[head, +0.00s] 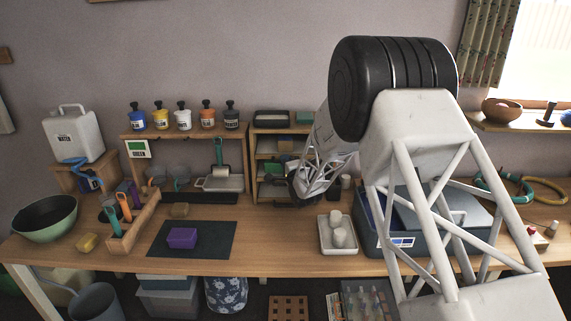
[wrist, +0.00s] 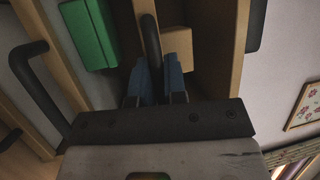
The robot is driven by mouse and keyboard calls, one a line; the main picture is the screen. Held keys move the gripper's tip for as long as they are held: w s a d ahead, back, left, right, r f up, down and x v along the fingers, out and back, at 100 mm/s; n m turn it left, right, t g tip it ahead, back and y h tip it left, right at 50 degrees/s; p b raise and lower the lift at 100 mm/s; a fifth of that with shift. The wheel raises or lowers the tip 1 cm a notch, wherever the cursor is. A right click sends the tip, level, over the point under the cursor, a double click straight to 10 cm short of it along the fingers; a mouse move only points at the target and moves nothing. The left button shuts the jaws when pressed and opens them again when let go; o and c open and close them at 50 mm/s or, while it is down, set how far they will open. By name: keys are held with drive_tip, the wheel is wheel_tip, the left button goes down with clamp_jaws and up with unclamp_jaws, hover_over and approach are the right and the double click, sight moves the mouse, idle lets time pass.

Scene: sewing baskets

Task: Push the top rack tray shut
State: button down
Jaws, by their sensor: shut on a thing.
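The wooden rack (head: 254,160) stands against the wall at the back of the bench, left of my arm. Its shelves hold trays, partly hidden behind my wrist. My gripper (head: 296,188) is at the rack's front, and its fingertips are hard to make out in the head view. In the wrist view, the two blue-grey fingers (wrist: 155,82) are close together around a black curved handle (wrist: 151,38). A tan block (wrist: 177,46) lies just beyond the fingers, inside the rack. I cannot tell how far out the top tray stands.
A green block (wrist: 90,34) and another black handle (wrist: 38,92) are beside my fingers. A white tray with cups (head: 325,246) and a blue box (head: 372,247) stand on the bench below. A purple block (head: 182,238) lies on a dark mat (head: 222,250).

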drive_tip(key=c, duration=1.2)
unclamp_jaws()
drive_tip(key=shift+v, duration=3.9)
